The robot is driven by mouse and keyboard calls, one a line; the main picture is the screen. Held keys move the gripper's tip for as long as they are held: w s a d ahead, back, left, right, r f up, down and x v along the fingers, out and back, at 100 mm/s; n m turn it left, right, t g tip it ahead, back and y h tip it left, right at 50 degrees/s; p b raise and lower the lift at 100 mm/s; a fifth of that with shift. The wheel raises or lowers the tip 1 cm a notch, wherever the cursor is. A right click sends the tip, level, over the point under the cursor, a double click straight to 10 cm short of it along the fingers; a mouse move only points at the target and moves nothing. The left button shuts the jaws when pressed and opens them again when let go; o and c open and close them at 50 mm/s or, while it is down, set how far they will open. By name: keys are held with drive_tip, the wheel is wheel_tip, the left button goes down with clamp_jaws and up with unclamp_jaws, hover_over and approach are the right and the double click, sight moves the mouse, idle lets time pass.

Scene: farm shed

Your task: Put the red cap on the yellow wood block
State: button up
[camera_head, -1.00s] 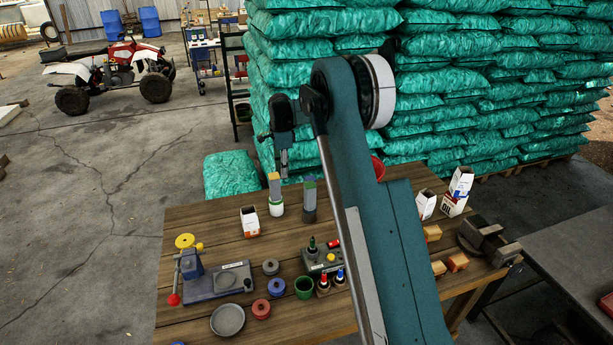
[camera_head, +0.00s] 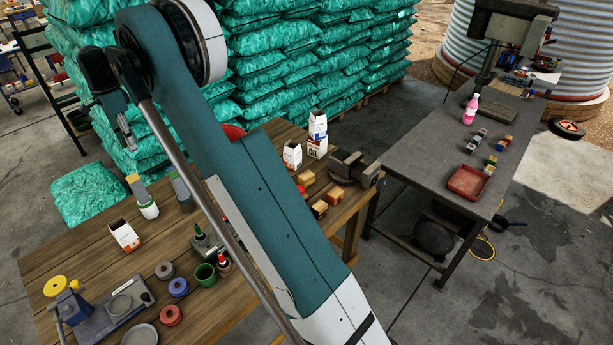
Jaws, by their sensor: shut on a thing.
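My gripper (camera_head: 126,131) appears as a small grey end hanging at the left, in front of the green sacks. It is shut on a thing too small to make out. Several yellow-brown wood blocks (camera_head: 336,195) lie at the right end of the wooden table, right of my arm. I cannot tell which is the yellow wood block. My gripper is far left of them and higher in the picture. I cannot make out the red cap for sure. A rounded red thing (camera_head: 232,131) shows at the table's back edge, mostly hidden behind my arm.
White cartons (camera_head: 292,156), a vise (camera_head: 352,168), spools (camera_head: 178,287) and a green cup (camera_head: 205,274) stand on the wooden table (camera_head: 95,255). My arm hides its middle. A grey table (camera_head: 420,150) at the right bears a red tray (camera_head: 468,182) and a pink bottle (camera_head: 471,108).

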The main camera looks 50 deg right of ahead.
wheel_tip(320, 180, up, 3)
drive_tip(key=shift+f, duration=0.1)
drive_tip(key=s+d+p, duration=0.1)
drive_tip(key=s+d, duration=0.7)
drive_tip(key=d, duration=0.4)
drive_tip(key=s+d+m, duration=0.1)
drive_tip(key=s+d, duration=0.7)
drive_tip(key=d, duration=0.5)
drive_tip(key=s+d+p, duration=0.1)
drive_tip(key=s+d, duration=0.7)
drive_tip(key=d, duration=0.4)
drive_tip(key=s+d, duration=0.5)
drive_tip(key=s, duration=0.4)
drive_tip(key=s+d, duration=0.6)
drive_tip(key=s, duration=0.3)
wheel_tip(320, 180, down, 11)
drive_tip(key=shift+m, duration=0.3)
drive_tip(key=shift+f, duration=0.15)
drive_tip(key=shift+f, duration=2.8)
drive_tip(key=shift+f, duration=0.15)
